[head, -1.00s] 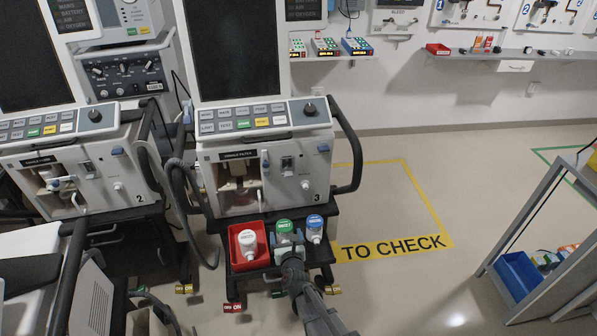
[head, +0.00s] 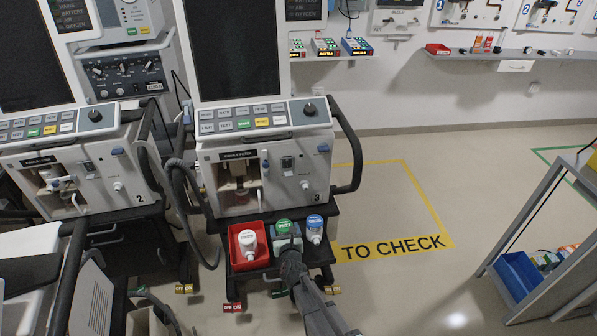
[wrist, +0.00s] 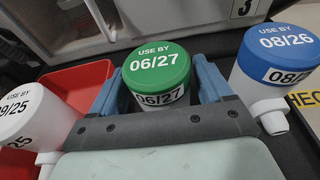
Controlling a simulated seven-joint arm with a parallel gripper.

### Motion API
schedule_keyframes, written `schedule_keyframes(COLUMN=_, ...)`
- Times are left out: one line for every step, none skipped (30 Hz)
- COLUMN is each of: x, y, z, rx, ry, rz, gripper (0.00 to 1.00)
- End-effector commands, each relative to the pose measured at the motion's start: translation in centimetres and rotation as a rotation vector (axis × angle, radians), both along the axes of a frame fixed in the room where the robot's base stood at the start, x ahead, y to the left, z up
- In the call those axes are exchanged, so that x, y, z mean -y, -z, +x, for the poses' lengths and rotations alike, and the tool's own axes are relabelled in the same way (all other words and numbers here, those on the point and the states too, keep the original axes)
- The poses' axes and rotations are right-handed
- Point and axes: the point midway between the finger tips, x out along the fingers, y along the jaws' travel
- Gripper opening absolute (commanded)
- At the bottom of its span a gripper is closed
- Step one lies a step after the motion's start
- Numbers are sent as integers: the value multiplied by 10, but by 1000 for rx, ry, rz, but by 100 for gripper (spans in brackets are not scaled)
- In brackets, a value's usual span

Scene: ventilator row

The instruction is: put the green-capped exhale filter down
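The green-capped filter (head: 284,226) stands upright on the dark shelf in front of ventilator 3, between a red tray and a blue-capped filter. Its cap reads 06/27 in the wrist view (wrist: 157,68). My gripper (head: 288,240) is over it from the front. In the wrist view its two blue fingers (wrist: 160,85) flank the cap, one on each side, with narrow gaps visible, so it looks open. The filter's lower body and base are hidden behind my gripper.
The red tray (head: 234,256) close on the left holds a white-capped filter (head: 248,243). The blue-capped filter (head: 314,229) stands close on the right. The ventilator 3 housing (head: 265,170) rises behind. The marked TO CHECK floor area (head: 395,215) is clear.

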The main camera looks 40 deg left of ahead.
Motion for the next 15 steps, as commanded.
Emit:
schedule_keyframes(x=0, y=0, z=0, rx=0, ry=0, rz=0, gripper=74)
schedule_keyframes(x=0, y=0, z=0, rx=0, ry=0, rz=0, gripper=71)
schedule_keyframes(x=0, y=0, z=0, rx=0, ry=0, rz=0, gripper=67)
schedule_keyframes(x=0, y=0, z=0, rx=0, ry=0, rz=0, gripper=64)
schedule_keyframes(x=0, y=0, z=0, rx=0, ry=0, rz=0, gripper=61)
schedule_keyframes(x=0, y=0, z=0, rx=0, ry=0, rz=0, gripper=58)
schedule_keyframes(x=0, y=0, z=0, rx=0, ry=0, rz=0, gripper=55)
schedule_keyframes(x=0, y=0, z=0, rx=0, ry=0, rz=0, gripper=52)
schedule_keyframes(x=0, y=0, z=0, rx=0, ry=0, rz=0, gripper=48)
schedule_keyframes(x=0, y=0, z=0, rx=0, ry=0, rz=0, gripper=45)
schedule_keyframes(x=0, y=0, z=0, rx=0, ry=0, rz=0, gripper=42)
schedule_keyframes(x=0, y=0, z=0, rx=0, ry=0, rz=0, gripper=38)
schedule_keyframes(x=0, y=0, z=0, rx=0, ry=0, rz=0, gripper=37)
schedule_keyframes(x=0, y=0, z=0, rx=0, ry=0, rz=0, gripper=37)
schedule_keyframes(x=0, y=0, z=0, rx=0, ry=0, rz=0, gripper=37)
